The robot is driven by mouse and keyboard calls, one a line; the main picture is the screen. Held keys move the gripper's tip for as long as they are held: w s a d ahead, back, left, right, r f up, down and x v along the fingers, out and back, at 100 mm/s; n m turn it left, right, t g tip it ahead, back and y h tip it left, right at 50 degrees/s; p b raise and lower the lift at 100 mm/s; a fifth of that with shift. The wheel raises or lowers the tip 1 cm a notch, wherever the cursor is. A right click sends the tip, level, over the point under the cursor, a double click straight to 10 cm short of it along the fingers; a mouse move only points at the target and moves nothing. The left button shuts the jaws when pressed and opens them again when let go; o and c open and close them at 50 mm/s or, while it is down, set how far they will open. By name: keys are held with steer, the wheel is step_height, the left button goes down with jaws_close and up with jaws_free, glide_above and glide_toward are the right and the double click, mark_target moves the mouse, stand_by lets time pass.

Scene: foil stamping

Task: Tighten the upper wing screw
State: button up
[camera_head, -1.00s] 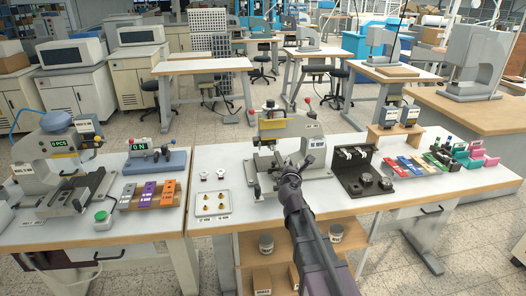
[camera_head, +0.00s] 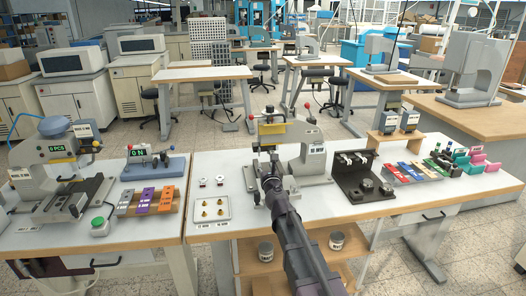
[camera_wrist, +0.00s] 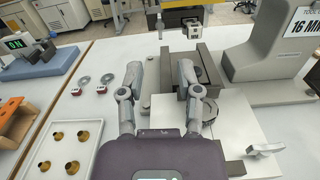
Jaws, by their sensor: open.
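The grey stamping press (camera_head: 313,152) stands at the middle of the white table, and its grey body also shows in the wrist view (camera_wrist: 265,50). My gripper (camera_wrist: 162,68) is open and empty, its two fingers apart above the press's base. In the head view my gripper (camera_head: 268,180) hides part of the press front. A light-grey winged piece, seemingly a wing screw (camera_wrist: 264,149), sits on the press's base plate, right of and nearer than my fingers. A round piece (camera_wrist: 208,108) is partly hidden beside my right finger. I cannot tell which piece is the upper wing screw.
A white tray (camera_head: 225,208) with brass pieces and two small round parts (camera_head: 204,182) lie left of the press. A black holder (camera_head: 352,180) and coloured blocks (camera_head: 408,172) stand right. Another press (camera_head: 60,170) is on the left table.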

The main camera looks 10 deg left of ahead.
mark_target(260, 148)
steer(key=x, duration=1.3)
